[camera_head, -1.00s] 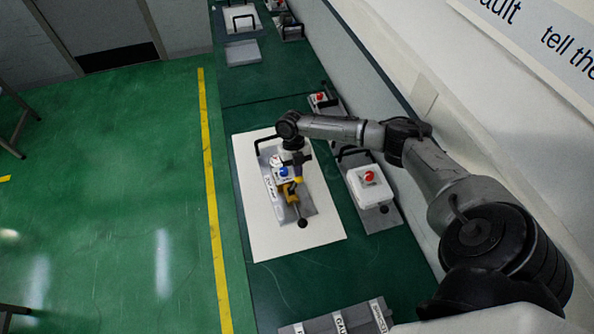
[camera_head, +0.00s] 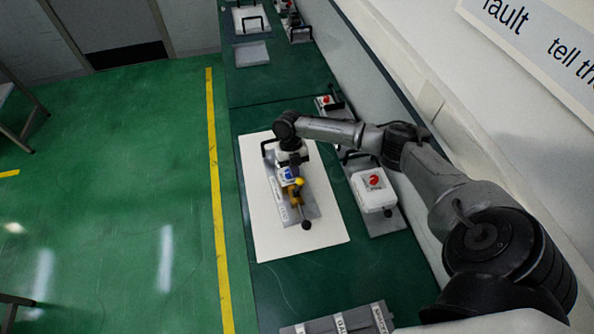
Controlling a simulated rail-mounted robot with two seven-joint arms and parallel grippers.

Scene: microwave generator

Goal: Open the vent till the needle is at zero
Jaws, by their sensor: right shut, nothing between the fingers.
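A grey plate (camera_head: 308,211) with a carry handle lies on a white sheet. It bears a small fitting with a blue part (camera_head: 288,174), a yellow-tipped part (camera_head: 300,182) and a brass-coloured body (camera_head: 294,194). A dark round end (camera_head: 306,225) sticks out at the near end. I cannot tell which part is the vent. The gauge face and needle cannot be made out. My right gripper (camera_head: 294,166) is shut and empty, pointing down right at the blue and yellow parts; I cannot tell whether it touches them. My left gripper is not in view.
The white sheet (camera_head: 273,241) lies on a green bench. To its right stands a white box with a red knob (camera_head: 374,181) on a grey plate. A labelled grey case (camera_head: 340,322) is at the near edge. More handled plates stand at the far end.

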